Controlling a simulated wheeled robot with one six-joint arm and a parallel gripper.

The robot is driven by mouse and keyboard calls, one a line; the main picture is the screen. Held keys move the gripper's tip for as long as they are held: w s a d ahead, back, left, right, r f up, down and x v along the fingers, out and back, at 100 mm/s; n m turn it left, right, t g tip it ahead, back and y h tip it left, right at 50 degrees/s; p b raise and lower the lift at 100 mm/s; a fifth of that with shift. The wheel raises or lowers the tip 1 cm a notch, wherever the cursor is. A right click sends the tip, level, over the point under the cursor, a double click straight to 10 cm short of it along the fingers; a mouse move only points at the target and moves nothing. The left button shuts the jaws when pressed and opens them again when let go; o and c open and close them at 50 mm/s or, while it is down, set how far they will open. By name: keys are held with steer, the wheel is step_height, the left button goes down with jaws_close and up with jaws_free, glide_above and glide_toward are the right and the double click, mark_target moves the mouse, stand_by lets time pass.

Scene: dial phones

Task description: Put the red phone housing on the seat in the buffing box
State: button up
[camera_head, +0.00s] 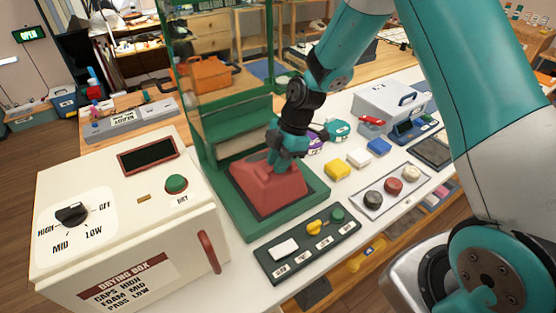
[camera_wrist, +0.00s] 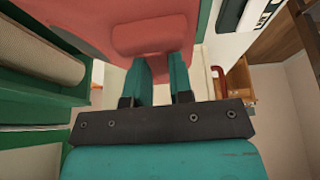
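The red phone housing (camera_head: 262,196) is inside the green-framed buffing box (camera_head: 236,224), low over its green floor. The seat is hidden beneath it, and I cannot tell whether the housing rests fully on it. My gripper (camera_head: 280,160) comes down from above onto the housing's top. In the wrist view, the teal fingers of my gripper (camera_wrist: 160,75) stand with a narrow red part between them, beside a raised red block of the housing (camera_wrist: 140,38). They look shut on that part, though the contact itself is partly hidden.
A cream drying box (camera_head: 130,215) stands at the left. In front is a dark switch panel (camera_head: 308,243). To the right are yellow and blue blocks, a tray of round knobs (camera_head: 388,190) and a grey box (camera_head: 392,100). Green posts and glass rise beside my arm.

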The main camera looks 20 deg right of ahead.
steer(key=o, duration=0.3)
steer(key=shift+o, duration=0.2)
steer(key=s+a+b+v, duration=0.1)
steer(key=b+v, duration=0.2)
steer(key=v, duration=0.9)
steer(key=s+a+r+m, duration=0.2)
steer(key=s+m, duration=0.2)
steer(key=s, duration=0.4)
steer(key=s+a+r+m, duration=0.3)
steer(key=s+m, duration=0.1)
steer(key=s, duration=0.3)
steer(key=s+a+r+m, duration=0.3)
steer(key=s+m, duration=0.2)
steer(key=s, duration=0.3)
steer(key=shift+s+t+p, duration=0.3)
steer(key=shift+s, duration=0.05)
steer(key=shift+r, duration=0.1)
